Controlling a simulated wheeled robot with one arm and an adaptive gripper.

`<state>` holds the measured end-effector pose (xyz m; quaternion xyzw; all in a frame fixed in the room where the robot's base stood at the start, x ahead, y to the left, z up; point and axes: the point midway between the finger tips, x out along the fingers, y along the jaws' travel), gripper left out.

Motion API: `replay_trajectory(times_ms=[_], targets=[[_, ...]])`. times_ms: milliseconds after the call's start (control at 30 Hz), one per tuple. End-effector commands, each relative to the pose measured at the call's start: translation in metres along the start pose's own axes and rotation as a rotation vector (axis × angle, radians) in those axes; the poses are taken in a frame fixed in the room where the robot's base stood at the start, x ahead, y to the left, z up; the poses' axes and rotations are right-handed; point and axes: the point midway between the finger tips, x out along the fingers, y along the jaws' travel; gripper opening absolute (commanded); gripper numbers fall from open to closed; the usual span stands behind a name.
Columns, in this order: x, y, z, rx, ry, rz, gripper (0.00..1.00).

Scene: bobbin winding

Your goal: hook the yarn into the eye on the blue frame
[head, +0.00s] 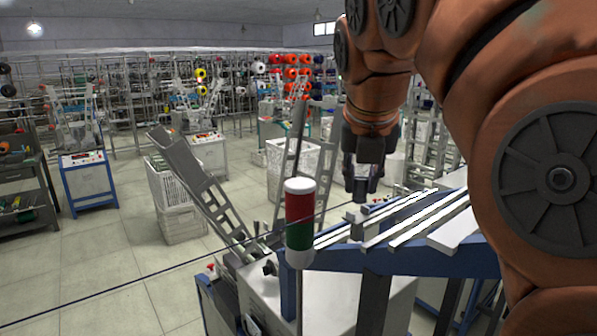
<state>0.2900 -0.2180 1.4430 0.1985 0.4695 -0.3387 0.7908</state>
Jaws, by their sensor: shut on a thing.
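The yarn (150,275) shows as a thin dark blue line. It runs taut from the lower left edge, past the signal light, up towards my gripper. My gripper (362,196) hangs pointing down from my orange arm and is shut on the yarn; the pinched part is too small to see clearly. The blue frame (430,263) is a sloping beam with white slats on top, just below and to the right of my gripper. I cannot make out the eye on it.
A red, green and white signal light (299,222) stands upright left of my gripper. A grey slotted metal arm (190,170) leans up at the left. A white machine body (325,295) is below the frame. Open tiled floor (100,240) lies to the left.

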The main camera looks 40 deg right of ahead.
Motion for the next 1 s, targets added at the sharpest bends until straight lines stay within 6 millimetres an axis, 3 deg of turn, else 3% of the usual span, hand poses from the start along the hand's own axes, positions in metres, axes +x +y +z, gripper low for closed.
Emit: replay_trajectory(times_ms=[1000], targets=[[0.021,0.000,-0.012,0.001,0.000,0.000,0.00]])
